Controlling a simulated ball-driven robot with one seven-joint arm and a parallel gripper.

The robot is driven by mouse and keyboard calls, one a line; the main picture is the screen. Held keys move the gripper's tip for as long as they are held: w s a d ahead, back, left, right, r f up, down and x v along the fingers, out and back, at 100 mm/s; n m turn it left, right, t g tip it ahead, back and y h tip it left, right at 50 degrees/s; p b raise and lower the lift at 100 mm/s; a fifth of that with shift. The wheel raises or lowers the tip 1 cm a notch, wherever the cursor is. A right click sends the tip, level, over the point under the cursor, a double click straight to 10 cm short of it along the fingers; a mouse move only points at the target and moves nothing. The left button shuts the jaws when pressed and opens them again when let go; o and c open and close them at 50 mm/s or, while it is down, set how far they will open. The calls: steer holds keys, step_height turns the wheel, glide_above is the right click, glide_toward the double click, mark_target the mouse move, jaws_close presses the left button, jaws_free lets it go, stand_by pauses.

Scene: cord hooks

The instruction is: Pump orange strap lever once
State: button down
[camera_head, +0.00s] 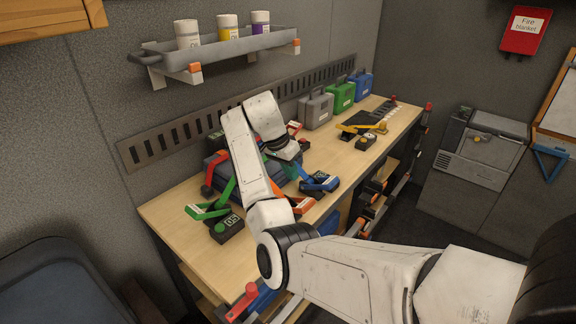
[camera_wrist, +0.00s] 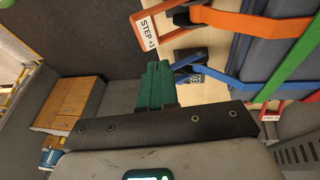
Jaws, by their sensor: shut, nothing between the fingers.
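The orange strap (camera_wrist: 235,20) runs in from the top right of the wrist view. Its orange lever frame carries a white tag (camera_wrist: 148,33) reading "STEP +3". In the head view an orange lever piece (camera_head: 303,204) shows at the bench's front edge, partly behind my arm. My gripper (camera_wrist: 158,68) has green fingers closed together with nothing between them. The fingertips appear just below the orange lever frame in the wrist view; I cannot tell whether they touch it. A blue lever (camera_wrist: 215,72) lies right of the fingers. In the head view my arm hides much of the strapped case.
A dark blue case (camera_head: 217,166) lies on the wooden bench (camera_head: 165,212). A green lever (camera_head: 208,211), a red strap (camera_head: 208,190) and a blue lever (camera_head: 320,182) are close around it. Grey, green and blue boxes (camera_head: 342,96) stand at the back. A shelf (camera_head: 222,49) hangs above.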

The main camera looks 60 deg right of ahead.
mark_target(308, 205)
steer(key=x, duration=0.2)
steer(key=a+p+x, duration=0.1)
steer(key=x, duration=0.2)
steer(key=s+x, duration=0.1)
steer(key=x, duration=0.2)
steer(key=shift+a+f+p, duration=0.1)
steer(key=shift+f+p, duration=0.1)
steer(key=shift+p, duration=0.1)
steer(key=shift+s+a+f+t+p, duration=0.1)
steer(key=shift+s+f+t+p, duration=0.15)
steer(key=shift+s+t+p, duration=0.15)
steer(key=f+t, duration=0.1)
steer(key=s+t, duration=0.1)
steer(key=s+f+h, duration=0.1)
steer(key=shift+a+f+m+t, duration=0.25)
steer(key=shift+f+m+t, duration=0.05)
steer(key=shift+t, duration=0.1)
steer(key=shift+s+a+f, duration=0.1)
steer(key=shift+s+f, duration=0.25)
steer(key=shift+f, duration=0.4)
